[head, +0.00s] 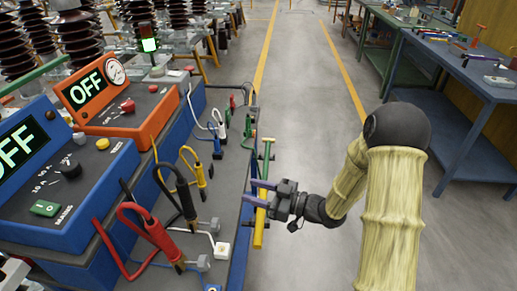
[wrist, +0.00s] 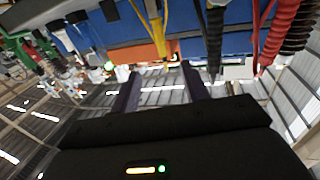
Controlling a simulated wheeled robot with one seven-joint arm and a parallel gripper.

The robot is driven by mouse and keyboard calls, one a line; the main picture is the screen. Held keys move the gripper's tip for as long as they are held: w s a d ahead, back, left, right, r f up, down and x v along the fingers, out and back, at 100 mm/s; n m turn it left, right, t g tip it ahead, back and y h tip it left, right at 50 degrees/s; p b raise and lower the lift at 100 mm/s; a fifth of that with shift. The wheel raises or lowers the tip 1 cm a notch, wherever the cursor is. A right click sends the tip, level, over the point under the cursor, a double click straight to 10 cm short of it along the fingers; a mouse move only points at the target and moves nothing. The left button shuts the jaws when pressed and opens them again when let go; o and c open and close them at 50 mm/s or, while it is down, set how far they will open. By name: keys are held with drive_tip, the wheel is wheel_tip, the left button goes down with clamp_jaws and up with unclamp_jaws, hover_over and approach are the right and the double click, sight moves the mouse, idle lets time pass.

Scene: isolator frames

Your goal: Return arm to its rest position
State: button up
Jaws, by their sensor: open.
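My gripper (head: 247,190) is beside the right edge of the workbench (head: 225,178) in the head view, with its fingers pointing left toward the bench. My arm comes in from the lower right and bends at a dark elbow joint. In the wrist view my gripper (wrist: 160,70) shows two dark fingers apart with nothing held between them. A yellow-handled bar (head: 259,228) stands close to the fingers at the bench edge; whether they touch it I cannot tell.
On the bench are a blue console (head: 75,195) and an orange console (head: 115,100), both reading OFF, with red (head: 152,229), black and yellow cabled clamps. A grey-topped blue table (head: 470,75) stands at right. The aisle floor (head: 300,100) between is clear.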

drive_tip(key=w+d+f+m+t+h, duration=0.25)
drive_tip(key=d+m+h, duration=0.35)
drive_tip(key=d+h, duration=0.55)
drive_tip(key=s+d+r+m+g+h, duration=0.1)
drive_tip(key=s+d+m+g+h, duration=0.25)
drive_tip(key=s, duration=0.55)
drive_tip(key=s+d+r+m+g+h, duration=0.2)
drive_tip(key=s+m, duration=0.3)
drive_tip(key=s, duration=0.3)
drive_tip(key=w+p+v, duration=0.1)
drive_tip(key=p+v, duration=0.6)
drive_tip(key=p, duration=0.1)
drive_tip(key=w+r+p+v, duration=0.1)
drive_tip(key=w+p+v, duration=0.1)
drive_tip(key=p+v, duration=0.6)
drive_tip(key=shift+w, duration=0.4)
